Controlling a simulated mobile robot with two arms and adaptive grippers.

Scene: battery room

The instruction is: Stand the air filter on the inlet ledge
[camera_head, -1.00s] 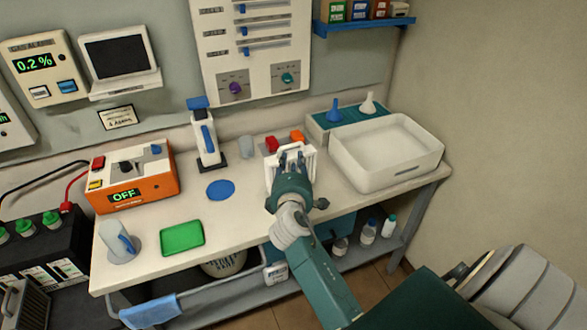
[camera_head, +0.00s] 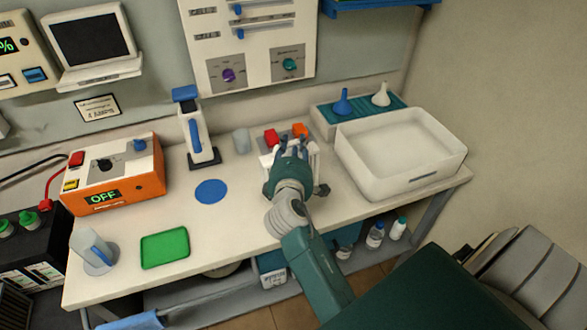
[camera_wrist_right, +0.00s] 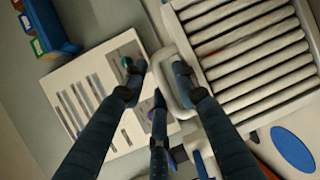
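The air filter (camera_wrist_right: 250,52) is a white-framed panel with pale slats and a loop handle (camera_wrist_right: 165,62) on one side. In the head view it stands on the bench, mostly hidden behind my right gripper (camera_head: 291,150). In the wrist view the right gripper's fingers (camera_wrist_right: 157,82) are at the handle. One fingertip overlaps the loop's opening and the others lie to its left. I cannot tell whether they press on it. I cannot make out an inlet ledge.
On the bench (camera_head: 236,217), a white tub (camera_head: 400,181) stands to the right, with two funnels on a teal rack (camera_head: 357,110) behind it. A blue disc (camera_head: 211,191), green tray (camera_head: 165,247), handled tool (camera_head: 198,135) and orange box (camera_head: 113,186) are left. Red and orange blocks stand close behind the gripper.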

